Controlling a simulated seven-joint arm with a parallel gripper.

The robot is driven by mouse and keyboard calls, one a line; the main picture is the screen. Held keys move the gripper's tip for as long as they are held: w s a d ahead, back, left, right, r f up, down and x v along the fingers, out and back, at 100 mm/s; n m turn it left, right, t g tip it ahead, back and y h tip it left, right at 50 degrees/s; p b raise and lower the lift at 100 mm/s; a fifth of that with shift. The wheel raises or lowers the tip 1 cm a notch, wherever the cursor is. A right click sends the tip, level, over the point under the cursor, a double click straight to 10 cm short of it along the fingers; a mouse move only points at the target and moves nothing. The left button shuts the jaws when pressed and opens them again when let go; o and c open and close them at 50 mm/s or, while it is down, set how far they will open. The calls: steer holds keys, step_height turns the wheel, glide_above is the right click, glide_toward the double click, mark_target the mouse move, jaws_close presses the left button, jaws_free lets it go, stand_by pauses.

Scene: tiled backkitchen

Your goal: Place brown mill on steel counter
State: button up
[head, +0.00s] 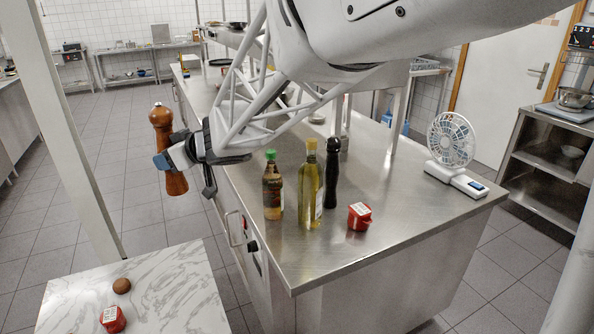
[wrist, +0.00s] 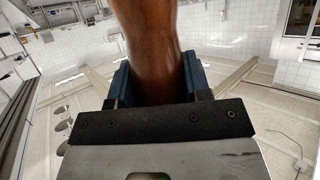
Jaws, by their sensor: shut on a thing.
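The brown mill (head: 176,182) is a tall, turned wooden pepper mill with a shiny knob on top. My gripper (head: 168,159) is shut on its middle and holds it nearly upright in the air, left of the steel counter (head: 400,232). In the wrist view the mill's brown body (wrist: 150,45) sits between the blue finger pads of my gripper (wrist: 155,85); its ends are out of that view. The steel counter has a bare stretch at its front and right.
On the counter stand a green-capped bottle (head: 272,190), an oil bottle (head: 310,190), a black mill (head: 332,175), a red item (head: 359,217) and a white fan (head: 452,142). A marble table (head: 170,290) at lower left holds a brown ball (head: 122,286) and another red item (head: 113,319).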

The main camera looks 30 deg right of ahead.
mark_target(170, 126)
step_height(170, 126, up, 7)
steer(key=shift+f, duration=0.1)
steer(key=w+d+m+t+h, duration=0.1)
steer(key=w+d, duration=0.2)
steer(key=d, duration=0.8)
steer(key=w+d+m+h, duration=0.1)
steer(key=w+d, duration=0.2)
steer(key=d, duration=0.9)
steer(key=s+d+m+t+h, duration=0.1)
steer(key=s+d, duration=0.2)
steer(key=d, duration=1.4)
steer(key=s+d+m+t+h, duration=0.1)
steer(key=s+d, duration=0.2)
steer(key=d, duration=1.3)
step_height(170, 126, down, 18)
steer(key=shift+s+f, duration=0.15)
steer(key=shift+f, duration=0.1)
step_height(170, 126, down, 6)
